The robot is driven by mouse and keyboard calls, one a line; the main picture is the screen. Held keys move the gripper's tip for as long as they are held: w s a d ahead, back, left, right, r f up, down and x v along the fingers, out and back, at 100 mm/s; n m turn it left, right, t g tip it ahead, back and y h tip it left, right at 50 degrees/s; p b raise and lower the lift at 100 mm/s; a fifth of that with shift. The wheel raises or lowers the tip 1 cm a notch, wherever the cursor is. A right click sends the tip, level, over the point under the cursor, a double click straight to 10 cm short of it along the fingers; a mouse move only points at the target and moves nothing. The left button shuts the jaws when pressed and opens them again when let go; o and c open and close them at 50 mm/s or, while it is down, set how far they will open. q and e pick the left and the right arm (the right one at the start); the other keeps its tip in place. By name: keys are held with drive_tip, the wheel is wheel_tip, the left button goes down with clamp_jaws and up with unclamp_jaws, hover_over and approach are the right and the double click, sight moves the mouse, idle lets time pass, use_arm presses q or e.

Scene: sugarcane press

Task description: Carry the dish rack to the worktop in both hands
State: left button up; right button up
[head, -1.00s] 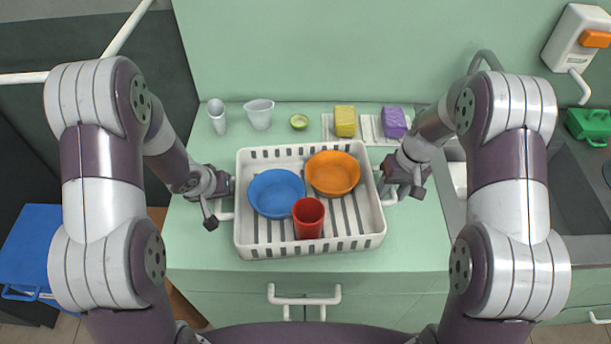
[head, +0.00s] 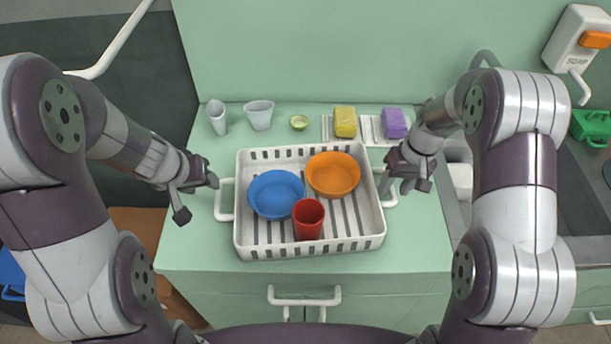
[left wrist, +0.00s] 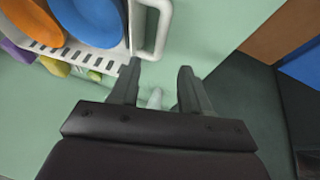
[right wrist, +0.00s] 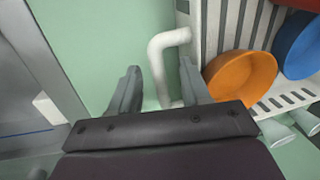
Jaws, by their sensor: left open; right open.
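The white dish rack (head: 310,250) sits on the green worktop (head: 420,245). It holds a blue bowl (head: 276,194), an orange bowl (head: 333,174) and a red cup (head: 308,219). My left gripper (head: 198,196) is open and empty, to the left of the rack and apart from its left handle (head: 224,200). My right gripper (head: 405,188) is open at the right handle (head: 388,198). In the right wrist view the handle (right wrist: 158,65) reaches between the open fingers.
A sink lies to the right. The worktop is clear in front of the rack.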

drive_tip(key=r, duration=0.2)
drive_tip(key=d+r, duration=0.1)
drive_tip(key=r, duration=0.1)
drive_tip(key=shift+r, duration=0.4)
use_arm(q)
drive_tip(key=p+v, duration=0.7)
drive_tip(key=shift+r, duration=0.25)
use_arm(e)
wheel_tip(320, 180, up, 8)
drive_tip(key=shift+f, duration=0.25)
use_arm(q)
drive_tip(key=shift+s+p, duration=0.1)
drive_tip(key=shift+p, duration=0.2)
wheel_tip(320, 180, up, 6)
drive_tip(key=p, duration=0.7)
use_arm(e)
wheel_tip(320, 180, up, 7)
drive_tip(key=shift+r, duration=0.2)
